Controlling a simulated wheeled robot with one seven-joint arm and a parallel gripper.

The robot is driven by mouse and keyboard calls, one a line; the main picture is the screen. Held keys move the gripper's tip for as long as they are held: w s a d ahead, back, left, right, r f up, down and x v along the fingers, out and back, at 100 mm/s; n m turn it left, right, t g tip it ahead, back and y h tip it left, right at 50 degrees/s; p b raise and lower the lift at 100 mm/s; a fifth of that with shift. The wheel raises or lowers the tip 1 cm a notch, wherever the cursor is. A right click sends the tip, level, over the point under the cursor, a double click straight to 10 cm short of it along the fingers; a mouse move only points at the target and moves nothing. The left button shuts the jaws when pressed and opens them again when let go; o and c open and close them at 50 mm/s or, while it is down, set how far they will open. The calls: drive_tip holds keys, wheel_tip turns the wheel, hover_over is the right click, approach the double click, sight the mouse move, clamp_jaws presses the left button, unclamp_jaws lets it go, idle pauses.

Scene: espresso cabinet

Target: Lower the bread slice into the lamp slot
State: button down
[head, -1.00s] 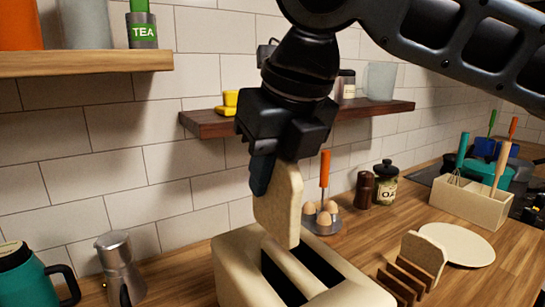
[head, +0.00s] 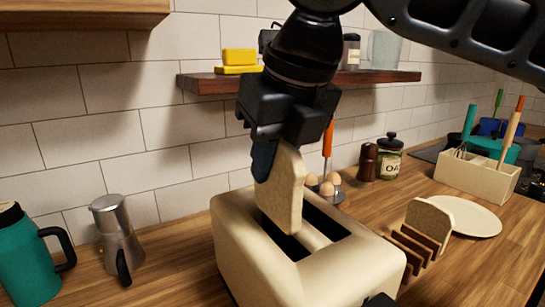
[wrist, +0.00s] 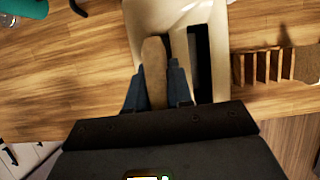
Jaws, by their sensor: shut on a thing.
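My gripper (head: 268,160) is shut on a bread slice (head: 284,195), one blue-black finger showing against it. In the wrist view the slice (wrist: 154,65) stands between both fingers. The cream toaster (head: 245,265) stands below on the counter with two dark slots. The slice hangs nearly upright at the left slot (head: 290,247); its lower edge overlaps the opening, but I cannot tell how deep it is. The right slot (head: 328,222) looks empty, also in the wrist view (wrist: 199,65). No lamp shows clearly on the toaster.
A wooden rack (head: 412,248) holding another bread slice (head: 427,222) stands right of the toaster, before a plate (head: 470,217). A moka pot (head: 118,240) and teal jug (head: 28,260) stand left. An egg holder (head: 325,190) is behind. A dark shelf (head: 390,77) is on the wall.

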sight(267, 212)
drive_tip(key=shift+f+b, duration=1.3)
drive_tip(key=shift+f, duration=2.15)
drive_tip(key=shift+s+d+f+b, duration=0.1)
drive_tip(key=shift+s+f+b, duration=0.1)
drive_tip(key=shift+f, duration=0.25)
drive_tip(key=shift+s+f+b, duration=0.1)
drive_tip(key=shift+f+b, duration=0.1)
drive_tip(key=shift+f, duration=0.2)
drive_tip(key=c, duration=1.3)
unclamp_jaws()
drive_tip(key=shift+f, duration=0.1)
drive_tip(key=shift+o, duration=0.3)
drive_tip(key=shift+w+r+p, duration=0.15)
drive_tip(key=shift+r+p, duration=0.8)
drive_tip(key=shift+o, duration=1.1)
drive_tip(key=shift+r+p, duration=0.6)
drive_tip(key=shift+r, duration=0.1)
wheel_tip(267, 212, up, 5)
drive_tip(key=p, duration=0.4)
drive_tip(key=shift+w+r+p, duration=0.1)
drive_tip(key=shift+r+p, duration=0.1)
drive_tip(key=shift+p, duration=0.1)
drive_tip(key=shift+f, duration=0.1)
